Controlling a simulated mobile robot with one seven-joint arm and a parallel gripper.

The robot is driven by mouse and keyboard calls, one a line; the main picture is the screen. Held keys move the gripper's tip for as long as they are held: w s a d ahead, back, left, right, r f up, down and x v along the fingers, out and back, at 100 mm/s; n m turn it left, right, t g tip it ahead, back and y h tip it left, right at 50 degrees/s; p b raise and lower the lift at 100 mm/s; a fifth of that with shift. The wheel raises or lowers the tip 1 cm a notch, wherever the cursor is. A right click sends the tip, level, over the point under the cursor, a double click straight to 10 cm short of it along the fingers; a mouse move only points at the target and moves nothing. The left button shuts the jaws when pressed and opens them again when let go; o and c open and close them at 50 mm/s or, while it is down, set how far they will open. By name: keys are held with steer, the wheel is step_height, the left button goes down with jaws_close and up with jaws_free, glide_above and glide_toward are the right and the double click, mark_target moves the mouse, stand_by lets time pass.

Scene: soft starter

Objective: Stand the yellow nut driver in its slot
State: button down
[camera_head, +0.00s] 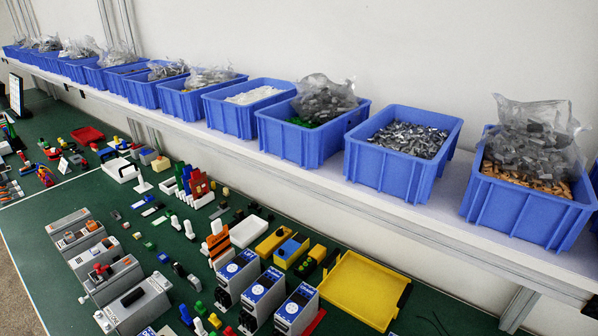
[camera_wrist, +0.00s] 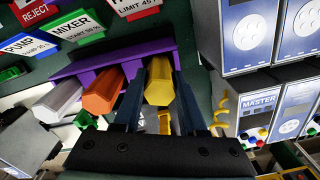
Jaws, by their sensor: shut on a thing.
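In the wrist view, the yellow nut driver (camera_wrist: 160,82) shows as a six-sided yellow handle between the two dark fingers of my gripper (camera_wrist: 161,92), which is shut on it. The handle is at the right end of a purple rack (camera_wrist: 92,73). Its shaft is hidden, so I cannot tell whether it is in the slot. An orange handle (camera_wrist: 104,92) and a white handle (camera_wrist: 58,100) stand in a row to its left at the same rack. My gripper does not show in the head view.
In the wrist view, grey-and-blue device boxes (camera_wrist: 252,40) stand close on the right. Label plates, including a green MIXER plate (camera_wrist: 77,25), lie beyond the rack. In the head view, blue bins (camera_head: 402,150) line a white shelf above the crowded green table.

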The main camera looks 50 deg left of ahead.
steer(key=shift+f, duration=0.1)
steer(key=shift+c, duration=1.9)
jaws_free()
step_height(320, 180, up, 13)
steer(key=b, duration=0.2)
